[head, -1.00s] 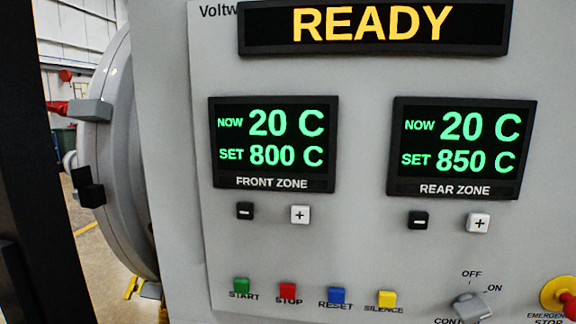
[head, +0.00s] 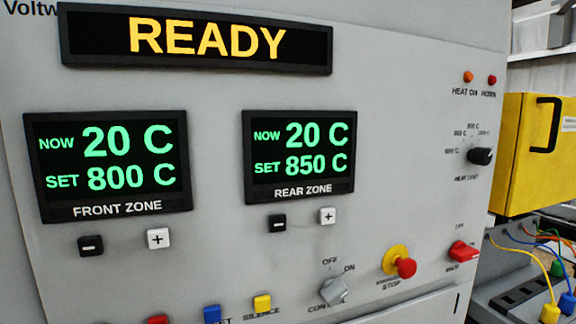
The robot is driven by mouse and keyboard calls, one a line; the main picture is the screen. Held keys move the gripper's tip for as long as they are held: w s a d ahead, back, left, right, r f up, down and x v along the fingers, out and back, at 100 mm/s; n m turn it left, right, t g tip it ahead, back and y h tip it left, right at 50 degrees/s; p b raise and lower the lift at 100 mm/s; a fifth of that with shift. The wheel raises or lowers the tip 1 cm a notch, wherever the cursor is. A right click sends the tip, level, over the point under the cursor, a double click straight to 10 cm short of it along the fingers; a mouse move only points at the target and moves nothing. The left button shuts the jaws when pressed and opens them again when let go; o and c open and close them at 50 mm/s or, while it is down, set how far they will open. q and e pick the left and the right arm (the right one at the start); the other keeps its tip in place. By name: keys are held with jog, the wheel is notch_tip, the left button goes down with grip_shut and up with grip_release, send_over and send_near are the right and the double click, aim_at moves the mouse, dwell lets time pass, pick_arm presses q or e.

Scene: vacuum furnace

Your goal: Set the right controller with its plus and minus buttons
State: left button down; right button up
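The rear zone controller (head: 300,193) is the right one of two dark displays on the grey panel in the head view. It reads NOW 20 C and SET 850 C. Its black minus button (head: 278,223) and white plus button (head: 328,216) sit just below it. The front zone controller (head: 115,209) at left reads NOW 20 C and SET 800 C, with its own minus button (head: 91,246) and plus button (head: 158,239). A wide display (head: 200,38) above reads READY. Neither of my grippers is in view.
Below are a blue button (head: 212,314), a yellow silence button (head: 262,303), a grey control knob (head: 334,290) and a red emergency stop (head: 406,268). A heat limit knob (head: 481,156) and red switch (head: 463,251) are at right. A yellow box (head: 525,170) stands beyond the panel.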

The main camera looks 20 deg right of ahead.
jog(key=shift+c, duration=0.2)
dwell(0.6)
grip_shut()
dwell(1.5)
